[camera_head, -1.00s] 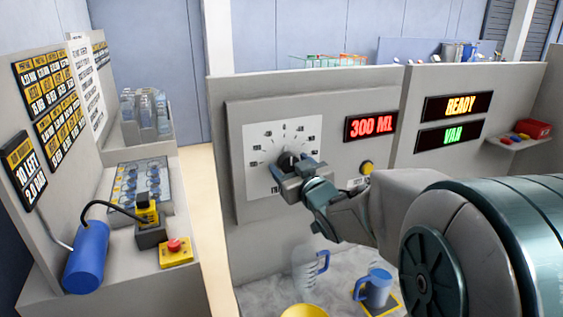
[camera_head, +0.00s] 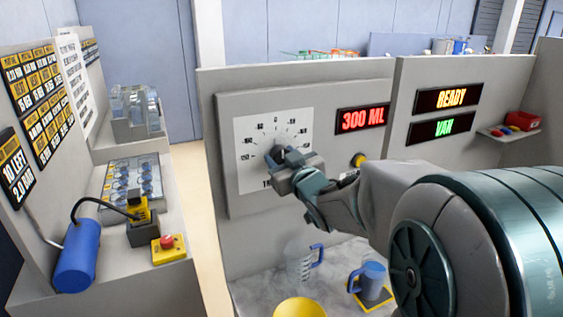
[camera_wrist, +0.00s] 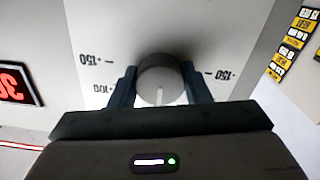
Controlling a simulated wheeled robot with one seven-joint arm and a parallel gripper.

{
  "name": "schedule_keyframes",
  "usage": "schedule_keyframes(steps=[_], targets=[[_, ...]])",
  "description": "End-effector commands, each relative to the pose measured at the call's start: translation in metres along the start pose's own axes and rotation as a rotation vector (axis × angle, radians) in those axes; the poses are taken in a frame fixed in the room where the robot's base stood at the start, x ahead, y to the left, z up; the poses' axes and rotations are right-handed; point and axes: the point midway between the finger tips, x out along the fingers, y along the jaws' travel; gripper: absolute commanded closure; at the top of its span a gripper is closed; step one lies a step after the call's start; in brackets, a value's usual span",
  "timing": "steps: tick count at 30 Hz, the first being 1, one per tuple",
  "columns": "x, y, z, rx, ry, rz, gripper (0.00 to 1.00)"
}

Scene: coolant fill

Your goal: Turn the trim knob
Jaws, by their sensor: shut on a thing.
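The trim knob (camera_wrist: 160,80) is a round grey knob with a pale pointer line, set in the white dial plate (camera_head: 252,130) on the grey panel. My gripper (camera_wrist: 160,88) is shut on the knob, with one finger on each side of it in the wrist view. In the head view my gripper (camera_head: 284,165) covers most of the knob and the lower part of the dial. The wrist view is turned over, so the dial's numbers read upside down. The pointer line aims toward the bottom of the wrist view.
A red display (camera_head: 363,120) reads 300 ML; others read READY (camera_head: 452,98) and VAH. A yellow button (camera_head: 359,160) sits right of the dial. Below are a clear jug (camera_head: 302,264), a blue jug (camera_head: 370,280) and a yellow bowl (camera_head: 300,308).

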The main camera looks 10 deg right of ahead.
Motion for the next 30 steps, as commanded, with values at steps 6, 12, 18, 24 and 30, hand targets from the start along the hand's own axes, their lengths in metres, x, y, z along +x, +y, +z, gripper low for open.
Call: schedule_keyframes(steps=[6, 12, 18, 24, 30], targets=[[-0.0001, -0.0017, 0.0062, -0.144, 0.005, 0.001, 0.8], [-0.0002, -0.0013, 0.0064, -0.328, 0.006, 0.002, 0.8], [-0.0002, -0.0007, 0.0055, -0.517, 0.004, 0.002, 0.8], [-0.0004, -0.0002, 0.0039, -0.693, 0.003, 0.002, 0.8], [-0.0002, 0.0003, 0.0028, -0.833, 0.001, 0.001, 0.8]])
